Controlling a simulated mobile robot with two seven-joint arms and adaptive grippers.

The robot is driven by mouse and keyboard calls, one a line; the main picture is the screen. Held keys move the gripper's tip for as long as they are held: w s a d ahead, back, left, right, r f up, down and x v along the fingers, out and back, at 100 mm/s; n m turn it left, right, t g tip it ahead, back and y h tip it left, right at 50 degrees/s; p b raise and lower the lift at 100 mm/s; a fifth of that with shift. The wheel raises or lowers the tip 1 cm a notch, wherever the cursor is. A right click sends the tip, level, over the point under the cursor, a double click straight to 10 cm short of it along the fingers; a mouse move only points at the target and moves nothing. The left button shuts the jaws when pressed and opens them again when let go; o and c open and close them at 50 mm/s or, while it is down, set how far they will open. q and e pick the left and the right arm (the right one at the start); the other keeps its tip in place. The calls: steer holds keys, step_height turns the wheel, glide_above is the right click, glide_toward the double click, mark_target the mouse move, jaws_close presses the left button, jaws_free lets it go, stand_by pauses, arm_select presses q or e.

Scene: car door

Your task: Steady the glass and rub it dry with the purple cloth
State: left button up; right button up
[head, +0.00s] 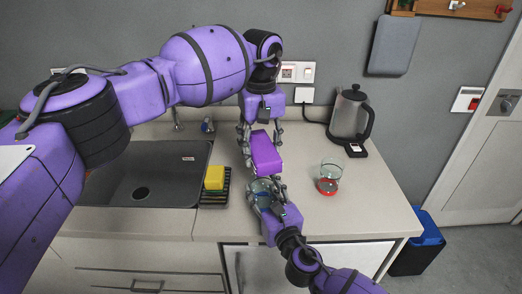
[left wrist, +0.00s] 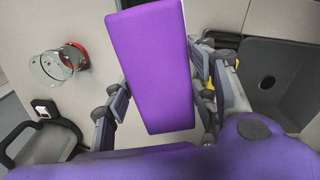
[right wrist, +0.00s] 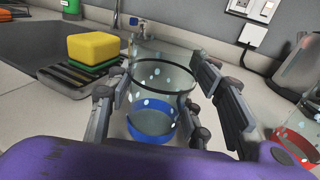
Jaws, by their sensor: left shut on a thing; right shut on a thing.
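The purple cloth (head: 266,152) is a thick folded block. My left gripper (head: 261,142) comes down from above and is shut on it; the cloth also lies between its fingers in the left wrist view (left wrist: 155,65). A clear glass with a blue base band (right wrist: 158,90) stands on the counter, with pale droplets on its wall. My right gripper (head: 266,188) is shut around this glass, one finger on each side. In the head view the cloth is just behind the glass; I cannot tell whether they touch. The glass is partly hidden by the fingers there.
A second glass with a red base (head: 329,177) stands to the right, near a kettle (head: 350,117). A yellow sponge (head: 214,177) sits on a black rack (head: 213,198) beside the sink (head: 140,178). The counter's right end is mostly clear.

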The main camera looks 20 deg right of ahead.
arm_select(q)
steer(key=f, duration=0.1)
steer(key=s+f, duration=0.1)
steer(key=f, duration=0.2)
steer(key=shift+s+d+f, duration=0.1)
steer(key=shift+s+f, duration=0.25)
steer(key=shift+s, duration=0.05)
steer(key=shift+f, duration=0.6)
stand_by(0.8)
steer(key=shift+w, duration=0.1)
steer(key=shift+s, duration=1.2)
stand_by(3.9)
steer(key=shift+w, duration=2.2)
